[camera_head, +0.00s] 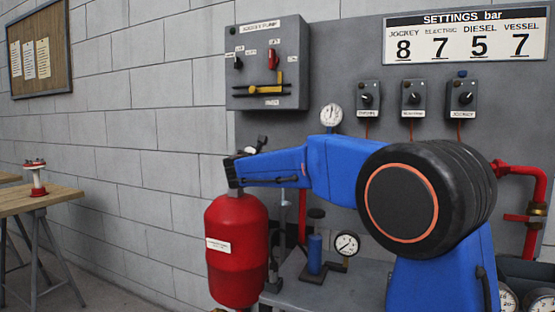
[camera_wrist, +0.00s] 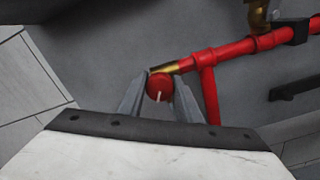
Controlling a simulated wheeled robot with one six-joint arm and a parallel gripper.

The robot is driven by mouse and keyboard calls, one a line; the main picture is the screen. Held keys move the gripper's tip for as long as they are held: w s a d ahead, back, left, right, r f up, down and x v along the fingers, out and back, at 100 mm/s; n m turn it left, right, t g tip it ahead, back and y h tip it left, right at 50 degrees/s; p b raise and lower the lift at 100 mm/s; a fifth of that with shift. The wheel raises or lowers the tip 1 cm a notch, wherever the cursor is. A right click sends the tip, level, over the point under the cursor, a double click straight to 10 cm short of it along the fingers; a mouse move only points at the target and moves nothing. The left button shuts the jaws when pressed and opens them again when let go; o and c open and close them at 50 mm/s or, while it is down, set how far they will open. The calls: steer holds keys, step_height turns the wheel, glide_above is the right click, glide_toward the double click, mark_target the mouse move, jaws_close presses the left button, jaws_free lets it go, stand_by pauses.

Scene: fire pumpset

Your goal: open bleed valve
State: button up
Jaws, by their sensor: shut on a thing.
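The bleed valve shows in the wrist view as a round red knob (camera_wrist: 158,86) with a white pointer line, beside a brass fitting at the end of a red pipe. My gripper (camera_wrist: 159,95) has a grey finger on each side of this knob and is shut on it. The white line points down and slightly left in the wrist view. In the head view my blue arm reaches left to above the red vessel (camera_head: 236,250). The fingers and the knob cannot be made out there, the vessel hiding what is below my wrist.
The red pipe (camera_wrist: 232,51) runs to the upper right, with a branch (camera_wrist: 209,95) going down. A pressure gauge (camera_head: 346,244) and a blue cylinder (camera_head: 315,254) stand near my arm. A control box (camera_head: 267,65) hangs above. A wooden table (camera_head: 38,199) stands left.

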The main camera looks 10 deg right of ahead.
steer(key=shift+f, duration=0.15)
steer(key=o, duration=1)
steer(key=shift+a, duration=0.1)
steer(key=v, duration=1.7)
steer(key=shift+s, duration=0.15)
steer(key=shift+a, duration=0.1)
